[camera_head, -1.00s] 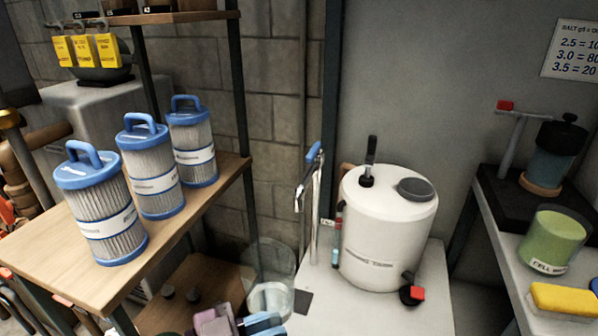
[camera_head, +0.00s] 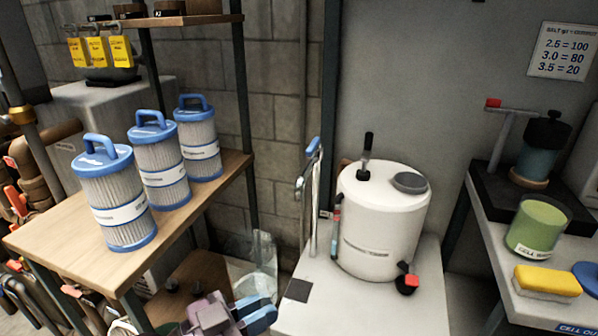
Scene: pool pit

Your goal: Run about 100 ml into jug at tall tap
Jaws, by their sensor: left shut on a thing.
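The clear jug (camera_head: 264,252) is see-through and stands out in front of the block wall, left of the white bench. My left gripper (camera_head: 262,308), with blue fingers, is at the bottom edge and shut on the jug's lower side; the exact grip is hard to make out. The tall tap (camera_head: 314,200) is a chrome pipe with a blue lever on top, at the bench's left back. The jug is left of and below the tap's spout, apart from it. I cannot make out any water in the jug. My right gripper is not in view.
A white tank (camera_head: 382,225) with a red-handled spigot (camera_head: 407,281) stands right of the tap. A dark square (camera_head: 298,290) lies on the white bench (camera_head: 335,310). Filter cartridges (camera_head: 114,200) stand on the wooden shelf at left. A yellow sponge (camera_head: 547,282) lies far right.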

